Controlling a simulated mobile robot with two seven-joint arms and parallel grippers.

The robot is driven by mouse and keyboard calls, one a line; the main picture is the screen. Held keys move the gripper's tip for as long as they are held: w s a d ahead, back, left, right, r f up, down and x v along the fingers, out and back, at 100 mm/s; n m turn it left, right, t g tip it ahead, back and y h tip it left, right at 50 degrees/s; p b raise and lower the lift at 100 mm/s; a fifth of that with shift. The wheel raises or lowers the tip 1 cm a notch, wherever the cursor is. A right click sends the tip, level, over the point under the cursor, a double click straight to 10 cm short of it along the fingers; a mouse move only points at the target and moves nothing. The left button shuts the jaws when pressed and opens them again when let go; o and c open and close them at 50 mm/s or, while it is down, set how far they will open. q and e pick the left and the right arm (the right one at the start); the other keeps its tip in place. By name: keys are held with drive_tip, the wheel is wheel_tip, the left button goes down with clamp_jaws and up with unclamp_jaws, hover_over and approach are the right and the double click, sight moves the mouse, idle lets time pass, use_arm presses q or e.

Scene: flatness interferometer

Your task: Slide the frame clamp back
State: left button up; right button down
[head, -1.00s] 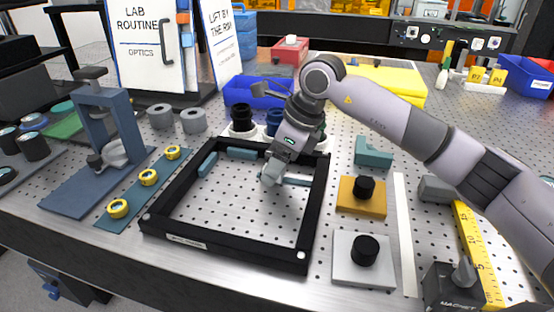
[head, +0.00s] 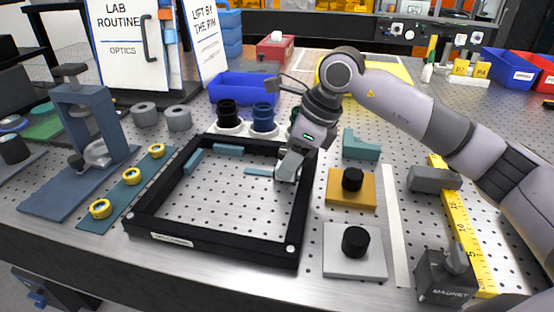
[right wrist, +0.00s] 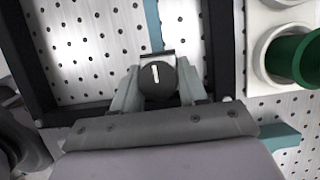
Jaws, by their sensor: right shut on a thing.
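The black frame (head: 222,249) lies on the perforated metal table. A flat teal clamp strip (head: 256,172) lies inside it, toward its right side. My right gripper (head: 286,172) is at the strip's right end, beside the frame's right bar, and hides that end. In the right wrist view, my gripper (right wrist: 157,92) is shut on the clamp's dark round knob (right wrist: 157,84), which has a white mark. The teal strip (right wrist: 153,24) runs away from the knob there. My left gripper is not in view.
Two teal blocks (head: 229,150) sit along the frame's inner edge. Dark-capped holders (head: 263,119) stand behind the frame. An ochre block (head: 350,196) and a pale block (head: 354,260) with black knobs stand right of it. The frame's middle is clear.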

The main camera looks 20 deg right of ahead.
sight(305, 168)
drive_tip(key=c, duration=0.6)
unclamp_jaws()
drive_tip(key=shift+r, duration=0.1)
drive_tip(key=v, duration=0.7)
drive_tip(key=shift+d, duration=0.15)
drive_tip(key=shift+s, duration=0.1)
